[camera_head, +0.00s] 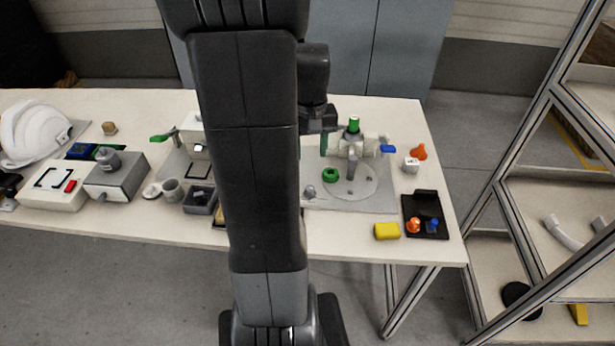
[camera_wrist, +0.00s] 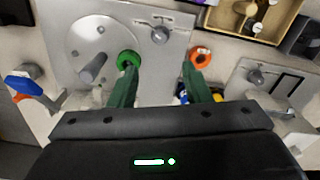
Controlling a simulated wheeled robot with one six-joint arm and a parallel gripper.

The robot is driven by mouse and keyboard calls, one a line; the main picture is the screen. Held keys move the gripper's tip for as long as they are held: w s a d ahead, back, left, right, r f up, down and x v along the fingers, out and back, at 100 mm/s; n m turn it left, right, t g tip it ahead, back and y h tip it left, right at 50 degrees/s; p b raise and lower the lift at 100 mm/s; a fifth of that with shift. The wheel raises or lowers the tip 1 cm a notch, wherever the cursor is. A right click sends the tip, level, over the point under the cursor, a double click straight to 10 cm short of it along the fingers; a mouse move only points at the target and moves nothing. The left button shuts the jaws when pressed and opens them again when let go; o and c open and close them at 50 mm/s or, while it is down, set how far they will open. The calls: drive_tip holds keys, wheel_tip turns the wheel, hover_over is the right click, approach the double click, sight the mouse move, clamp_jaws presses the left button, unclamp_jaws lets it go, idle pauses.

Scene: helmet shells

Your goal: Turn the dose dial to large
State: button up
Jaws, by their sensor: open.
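A small grey knob (camera_wrist: 160,34) with dark marks beside it sits on the grey plate (camera_wrist: 185,35); I take it as the dose dial. Its marks are too small to read, so its setting cannot be told. In the head view the knob (camera_head: 309,190) shows just right of my arm. My gripper (camera_wrist: 160,70) is open and empty, its green fingers apart, above the work surface with the knob beyond the fingertips. A green ring (camera_wrist: 128,58) appears by the left fingertip and an orange ring (camera_wrist: 203,53) by the right one; contact cannot be told.
A black tray (camera_head: 427,200) and yellow block (camera_head: 387,231) lie at right. A grey box with a knob (camera_head: 120,178) stands left.

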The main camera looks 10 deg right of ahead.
sight(310, 187)
wheel_tip(310, 187, down, 13)
drive_tip(key=shift+s+r, duration=0.1)
idle(0.3)
clamp_jaws()
